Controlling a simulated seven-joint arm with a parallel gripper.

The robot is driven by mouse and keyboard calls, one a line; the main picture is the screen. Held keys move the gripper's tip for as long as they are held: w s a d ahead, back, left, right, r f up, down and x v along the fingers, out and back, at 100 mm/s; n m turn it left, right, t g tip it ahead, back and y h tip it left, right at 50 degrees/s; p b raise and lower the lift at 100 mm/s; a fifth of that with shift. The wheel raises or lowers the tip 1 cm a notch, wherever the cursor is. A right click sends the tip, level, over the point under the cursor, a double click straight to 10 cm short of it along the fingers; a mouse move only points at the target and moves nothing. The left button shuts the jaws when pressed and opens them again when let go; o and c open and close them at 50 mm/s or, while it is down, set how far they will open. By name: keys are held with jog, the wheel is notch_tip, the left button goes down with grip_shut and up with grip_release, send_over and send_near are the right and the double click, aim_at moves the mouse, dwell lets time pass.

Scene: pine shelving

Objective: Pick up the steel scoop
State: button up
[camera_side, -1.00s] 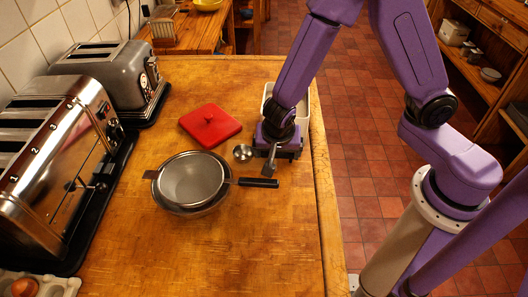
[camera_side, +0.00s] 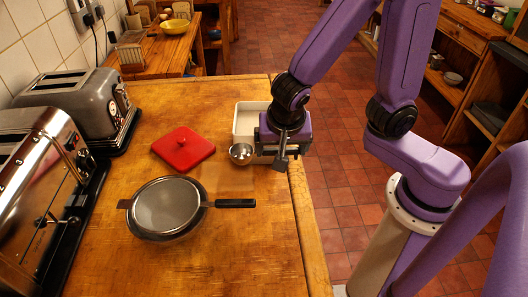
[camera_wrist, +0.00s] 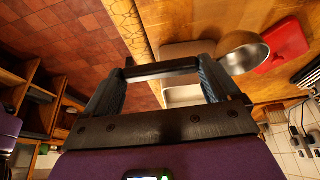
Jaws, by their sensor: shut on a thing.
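The steel scoop's round, shiny bowl (camera_side: 242,154) sticks out to the left of my gripper (camera_side: 281,162) in the side view. The bowl seems raised above the wooden counter, with a faint shadow below it. In the wrist view, the scoop's bowl (camera_wrist: 243,54) is beside the right finger. A dark bar, which looks like its handle, spans the gap between the fingertips of my gripper (camera_wrist: 160,70). My gripper is shut on the scoop. The gripper body hides most of the handle in the side view.
A white tray (camera_side: 247,122) stands behind my gripper. Two toasters line the left wall. The near counter is clear.

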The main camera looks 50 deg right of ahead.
jog(key=s+d+r, duration=0.2)
jog(key=s+r, duration=0.1)
jog(key=s, duration=0.3)
jog(key=w+d+r, duration=0.4)
jog(key=w+d, duration=0.7)
jog(key=w, duration=0.4)
notch_tip(320, 180, down, 7)
jog(key=w+a+g+h, duration=0.2)
jog(key=g+h, duration=0.2)
jog(key=shift+f+n, duration=0.15)
jog(key=shift+n, duration=0.25)
dwell(0.6)
jog(key=shift+w, duration=0.1)
dwell(0.4)
notch_tip(320, 180, up, 9)
dwell(0.9)
